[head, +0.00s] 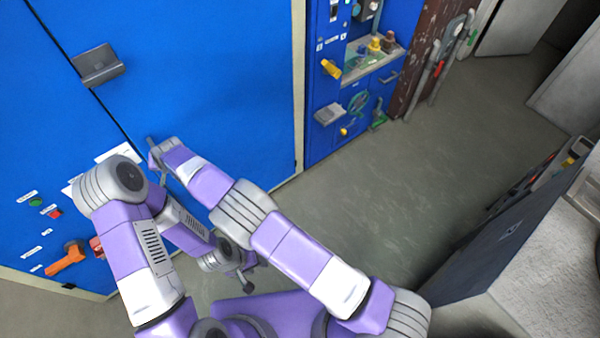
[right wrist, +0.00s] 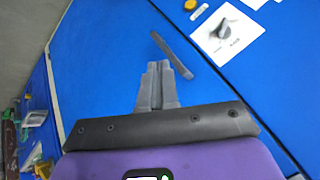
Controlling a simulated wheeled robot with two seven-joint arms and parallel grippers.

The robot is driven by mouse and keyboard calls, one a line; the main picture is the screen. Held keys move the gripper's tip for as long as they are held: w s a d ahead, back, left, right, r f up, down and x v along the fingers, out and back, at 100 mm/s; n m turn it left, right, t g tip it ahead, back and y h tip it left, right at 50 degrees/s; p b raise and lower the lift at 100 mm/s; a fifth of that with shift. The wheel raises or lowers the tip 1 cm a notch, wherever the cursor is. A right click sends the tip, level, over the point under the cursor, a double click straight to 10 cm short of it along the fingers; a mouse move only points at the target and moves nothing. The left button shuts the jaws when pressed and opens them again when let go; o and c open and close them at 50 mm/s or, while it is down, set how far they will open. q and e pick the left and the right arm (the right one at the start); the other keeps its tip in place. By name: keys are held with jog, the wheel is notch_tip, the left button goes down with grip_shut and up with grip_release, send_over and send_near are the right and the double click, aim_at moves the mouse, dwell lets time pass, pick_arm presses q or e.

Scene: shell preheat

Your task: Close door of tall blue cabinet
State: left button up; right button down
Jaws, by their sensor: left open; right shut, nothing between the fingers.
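The tall blue cabinet's door (head: 220,75) fills the upper middle of the head view and also shows in the right wrist view (right wrist: 95,60). A dark seam runs along its left edge, and the door looks nearly flush there; I cannot tell if it is fully closed. A grey handle (head: 97,66) sits at the seam. My right gripper (head: 153,148) is shut and empty near the door, below the handle; in the right wrist view its fingers (right wrist: 156,82) point at the blue surface. Contact cannot be told. My left gripper (head: 244,272) is open, low and away from the door.
An orange handle (head: 66,257) sticks out from the lower left panel. In the right wrist view, a grey knob (right wrist: 224,31) sits on a white plate. A blue unit with yellow fittings (head: 330,68) stands right of the cabinet. Grey floor (head: 400,190) is clear to the right.

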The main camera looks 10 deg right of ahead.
pick_arm(q)
jog(key=shift+w, duration=0.4)
pick_arm(e)
jog(key=shift+w+a, duration=0.6)
jog(key=shift+a, duration=0.05)
pick_arm(q)
jog(key=shift+a, duration=0.1)
pick_arm(e)
jog(key=shift+r, duration=0.1)
pick_arm(q)
jog(key=shift+f+b, duration=0.65)
pick_arm(e)
jog(key=v, duration=0.7)
